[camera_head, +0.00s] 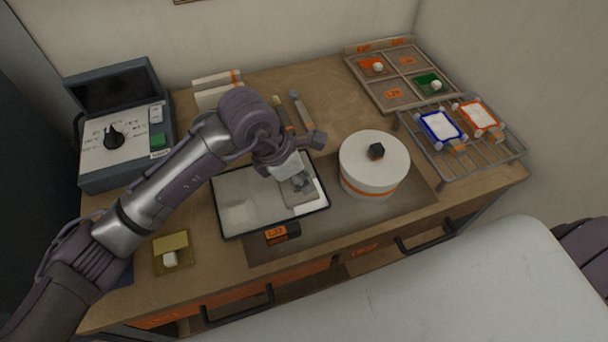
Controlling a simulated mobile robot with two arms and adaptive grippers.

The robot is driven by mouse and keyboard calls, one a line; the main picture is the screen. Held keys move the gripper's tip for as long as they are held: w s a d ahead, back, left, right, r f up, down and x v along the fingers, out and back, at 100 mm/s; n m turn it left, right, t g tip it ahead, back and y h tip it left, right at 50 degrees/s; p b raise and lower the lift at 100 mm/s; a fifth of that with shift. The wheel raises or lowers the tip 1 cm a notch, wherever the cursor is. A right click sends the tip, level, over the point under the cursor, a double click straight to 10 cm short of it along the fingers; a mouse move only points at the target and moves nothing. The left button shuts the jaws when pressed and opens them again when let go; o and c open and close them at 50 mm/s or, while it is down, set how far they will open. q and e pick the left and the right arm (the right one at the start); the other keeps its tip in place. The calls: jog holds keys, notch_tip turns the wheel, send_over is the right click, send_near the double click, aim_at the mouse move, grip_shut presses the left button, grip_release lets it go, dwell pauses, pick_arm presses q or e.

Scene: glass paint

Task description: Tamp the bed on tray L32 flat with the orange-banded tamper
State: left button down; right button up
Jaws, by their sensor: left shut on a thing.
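The tray (229,234) with an orange label, which seems to read L32, lies on the bench and holds a pale grey-white bed (238,195). The bed shows lighter and darker patches, and I cannot tell how flat it is. My left gripper (288,168) is over the right half of the tray, shut on a pale, blocky tool, taken as the tamper (298,188). No orange band shows on it, as the gripper covers its upper part. I cannot tell whether its base touches the bed. My right gripper is out of view.
A white drum with an orange band (372,165) stands right of the tray. A wire rack (490,150) and a divided tray (400,105) sit at back right. A control box (125,140) stands left.

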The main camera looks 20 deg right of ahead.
aim_at(281, 192)
pick_arm(q)
jog(key=shift+a+b, duration=0.5)
jog(key=shift+a, duration=2.4)
jog(key=shift+f+b, duration=0.75)
jog(key=shift+b, duration=0.25)
jog(key=shift+s+f+b, duration=0.1)
jog(key=shift+f+b, duration=0.35)
jog(key=shift+b, duration=0.35)
jog(key=shift+r+p, duration=0.45)
jog(key=shift+r, duration=0.8)
